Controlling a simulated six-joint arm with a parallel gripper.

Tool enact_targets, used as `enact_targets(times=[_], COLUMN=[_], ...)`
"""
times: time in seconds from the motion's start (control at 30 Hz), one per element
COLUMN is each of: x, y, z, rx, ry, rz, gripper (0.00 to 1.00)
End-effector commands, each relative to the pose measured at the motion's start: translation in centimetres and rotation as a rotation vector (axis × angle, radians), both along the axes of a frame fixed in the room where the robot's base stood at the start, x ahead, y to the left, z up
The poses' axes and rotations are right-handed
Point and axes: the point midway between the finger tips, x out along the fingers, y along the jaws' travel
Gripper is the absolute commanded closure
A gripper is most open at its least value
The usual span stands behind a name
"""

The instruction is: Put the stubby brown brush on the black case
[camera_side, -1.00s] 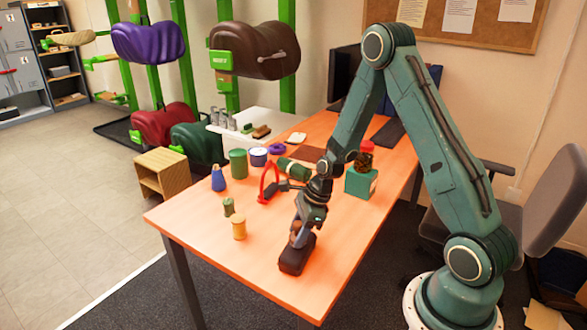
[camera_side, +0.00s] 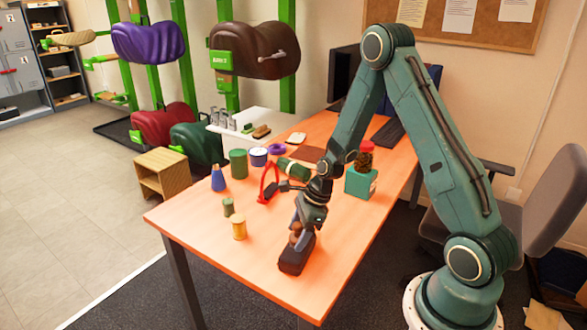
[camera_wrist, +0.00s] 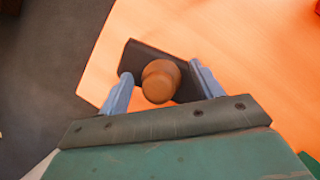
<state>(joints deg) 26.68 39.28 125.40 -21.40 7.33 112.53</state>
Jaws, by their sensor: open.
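The black case (camera_side: 292,265) lies near the front edge of the orange table in the side view, and it also shows in the wrist view (camera_wrist: 134,58). The stubby brown brush (camera_wrist: 160,82) appears end-on in the wrist view as a round knob over the middle of the case. In the side view the brush (camera_side: 297,240) is partly hidden by my gripper and appears to stand on the case top. My gripper (camera_wrist: 161,78) is open, pointing down, with one finger on each side of the brush and a gap on both sides.
A yellow spool (camera_side: 239,229) and a small green spool (camera_side: 228,207) stand left of the case. A red-handled tool (camera_side: 266,187), a green cylinder (camera_side: 238,163) and a teal box (camera_side: 361,183) are farther back. The table's front left is clear.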

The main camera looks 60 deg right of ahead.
Motion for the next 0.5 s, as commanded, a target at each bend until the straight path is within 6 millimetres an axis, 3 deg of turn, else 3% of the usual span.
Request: enact_targets(times=[0.5], x=[-1.2], y=[-1.3], z=[4.4], rx=[-0.002], ry=[-0.003], rz=[-0.002], gripper=[0.34])
